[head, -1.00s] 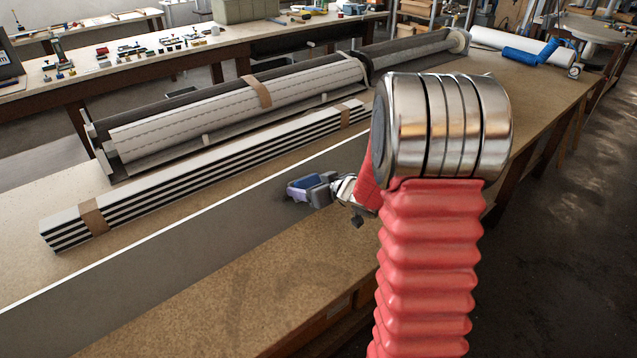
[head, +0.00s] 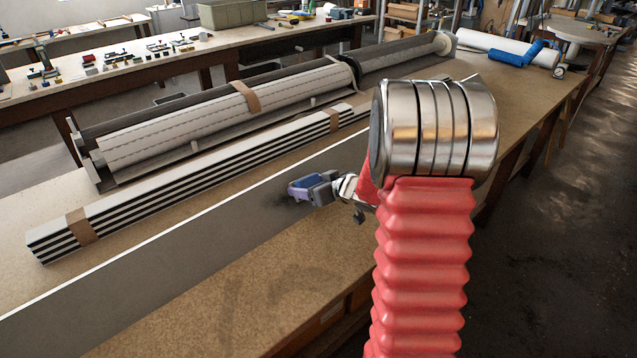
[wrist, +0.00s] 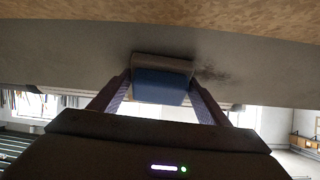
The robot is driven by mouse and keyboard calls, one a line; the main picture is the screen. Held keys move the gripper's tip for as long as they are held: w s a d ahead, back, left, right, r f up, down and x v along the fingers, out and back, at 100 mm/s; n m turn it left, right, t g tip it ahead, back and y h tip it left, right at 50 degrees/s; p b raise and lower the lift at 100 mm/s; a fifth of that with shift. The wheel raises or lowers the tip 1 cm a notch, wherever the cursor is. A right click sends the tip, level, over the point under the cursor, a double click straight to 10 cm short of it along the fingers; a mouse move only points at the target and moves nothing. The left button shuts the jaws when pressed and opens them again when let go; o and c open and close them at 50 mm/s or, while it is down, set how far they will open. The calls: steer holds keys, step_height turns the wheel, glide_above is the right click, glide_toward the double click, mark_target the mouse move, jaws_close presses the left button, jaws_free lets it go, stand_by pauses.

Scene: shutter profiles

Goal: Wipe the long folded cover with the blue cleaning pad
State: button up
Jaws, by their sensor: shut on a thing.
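The long folded cover (head: 150,258) is a grey panel with a thin white upper edge, running lengthwise along the bench. My gripper (head: 318,189) is shut on the blue cleaning pad (head: 303,184) by the cover's grey face. In the wrist view the blue pad (wrist: 160,84), with a grey layer at its far side, sits between the two fingers, against or very near the cover (wrist: 75,50); contact itself is hidden. A dark smudge (head: 276,200) shows on the cover just left of the pad in the head view. It also shows right of the pad in the wrist view (wrist: 212,73).
A strapped stack of striped profiles (head: 150,188) lies behind the cover, with a roller shutter (head: 210,112) beyond it. Bare bench (head: 240,305) is in front.

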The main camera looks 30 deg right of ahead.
mark_target(272, 201)
steer(key=shift+w+f, duration=0.1)
steer(key=shift+w, duration=0.05)
stand_by(0.5)
steer(key=shift+s+a, duration=0.25)
steer(key=shift+a, duration=0.65)
steer(key=shift+s+a, duration=0.2)
steer(key=shift+a, duration=0.7)
steer(key=shift+s+a+f, duration=0.1)
steer(key=shift+s+a, duration=0.05)
steer(key=shift+a, duration=0.8)
steer(key=shift+s+a, duration=0.1)
steer(key=shift+a, duration=0.8)
steer(key=shift+s+a, duration=0.2)
steer(key=shift+a, duration=0.7)
steer(key=shift+s+a, duration=0.2)
steer(key=shift+a, duration=0.65)
